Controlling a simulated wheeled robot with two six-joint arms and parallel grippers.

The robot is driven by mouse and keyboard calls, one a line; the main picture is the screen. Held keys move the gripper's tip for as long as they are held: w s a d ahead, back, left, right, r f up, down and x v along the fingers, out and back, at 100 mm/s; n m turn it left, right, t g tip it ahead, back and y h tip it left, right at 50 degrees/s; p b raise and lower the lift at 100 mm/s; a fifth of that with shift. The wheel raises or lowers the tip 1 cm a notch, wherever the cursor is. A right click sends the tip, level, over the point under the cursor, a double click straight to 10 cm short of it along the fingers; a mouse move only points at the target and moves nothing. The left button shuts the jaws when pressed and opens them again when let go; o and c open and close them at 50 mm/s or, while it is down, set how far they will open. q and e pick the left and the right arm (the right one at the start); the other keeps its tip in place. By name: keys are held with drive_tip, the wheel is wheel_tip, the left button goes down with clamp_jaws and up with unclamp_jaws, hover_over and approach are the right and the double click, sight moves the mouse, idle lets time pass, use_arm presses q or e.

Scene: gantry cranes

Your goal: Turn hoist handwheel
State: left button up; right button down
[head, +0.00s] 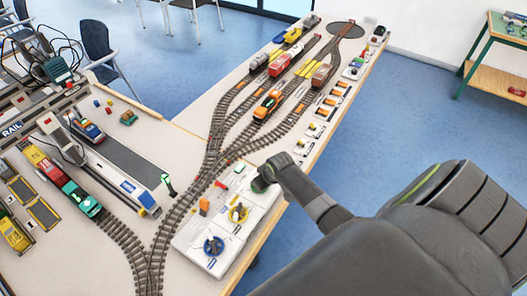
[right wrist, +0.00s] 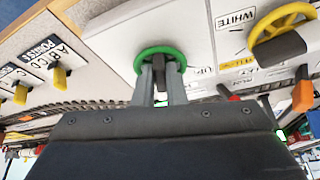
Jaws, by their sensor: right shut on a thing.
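A green handwheel (right wrist: 163,49) stands on a white control panel (right wrist: 195,22) in the right wrist view. My right gripper (right wrist: 160,72) is shut on the wheel, with its fingers at the near side of the rim and hub. In the head view the right gripper (head: 266,180) reaches the panel (head: 203,231) at its right edge and hides most of the green wheel (head: 257,187). A yellow handwheel (head: 238,213) and a blue handwheel (head: 213,245) stand on the same panel. The yellow wheel also shows in the right wrist view (right wrist: 284,20). My left gripper is out of view.
An orange lever (head: 204,207) stands on the panel near the yellow wheel. Model tracks (head: 196,185) run along the panel's left side. Trains, including an orange locomotive (head: 267,105), stand farther back. Small switch plates line the table's right edge, with open blue floor beyond.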

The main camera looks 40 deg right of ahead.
drive_tip(key=shift+w, duration=0.1)
drive_tip(key=c, duration=1.5)
unclamp_jaws()
drive_tip(key=shift+r, duration=0.1)
drive_tip(key=b+v, duration=0.1)
drive_tip(key=v, duration=1.6)
drive_tip(key=shift+s, duration=0.2)
